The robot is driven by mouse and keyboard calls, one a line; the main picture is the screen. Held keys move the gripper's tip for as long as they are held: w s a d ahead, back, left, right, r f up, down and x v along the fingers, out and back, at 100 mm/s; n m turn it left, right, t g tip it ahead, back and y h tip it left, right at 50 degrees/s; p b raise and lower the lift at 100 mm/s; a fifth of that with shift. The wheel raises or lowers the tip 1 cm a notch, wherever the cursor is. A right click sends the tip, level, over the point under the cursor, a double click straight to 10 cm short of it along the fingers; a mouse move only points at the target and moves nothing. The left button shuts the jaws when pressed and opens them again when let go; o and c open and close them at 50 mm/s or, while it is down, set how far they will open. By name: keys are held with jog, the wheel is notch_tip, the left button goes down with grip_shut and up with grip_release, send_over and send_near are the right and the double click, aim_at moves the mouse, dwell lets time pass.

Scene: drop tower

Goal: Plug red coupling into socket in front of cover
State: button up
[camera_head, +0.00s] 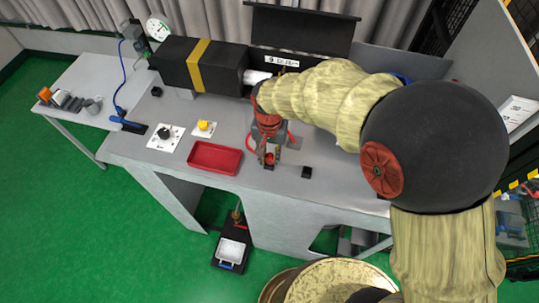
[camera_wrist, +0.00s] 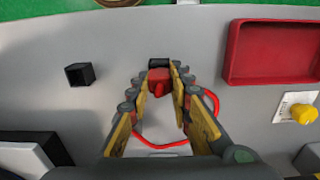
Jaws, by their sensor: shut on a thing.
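My gripper (camera_head: 269,158) points down over the front part of the grey table. In the wrist view my gripper (camera_wrist: 160,84) has its fingertips closed on the red coupling (camera_wrist: 159,77). The coupling also shows as a small red spot in the head view (camera_head: 270,158). A black piece lies at its far end in the wrist view; I cannot tell whether it belongs to the coupling. A red cable loops around the fingers. Which thing is the cover is unclear.
A red tray (camera_head: 215,172) lies left of my gripper, with a yellow knob (camera_head: 204,126) and a black dial (camera_head: 166,132) behind it. The table's front edge is close to the gripper.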

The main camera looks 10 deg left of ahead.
jog(key=o, duration=0.9)
notch_tip(320, 180, up, 12)
jog(key=shift+f, duration=0.1)
dwell(0.6)
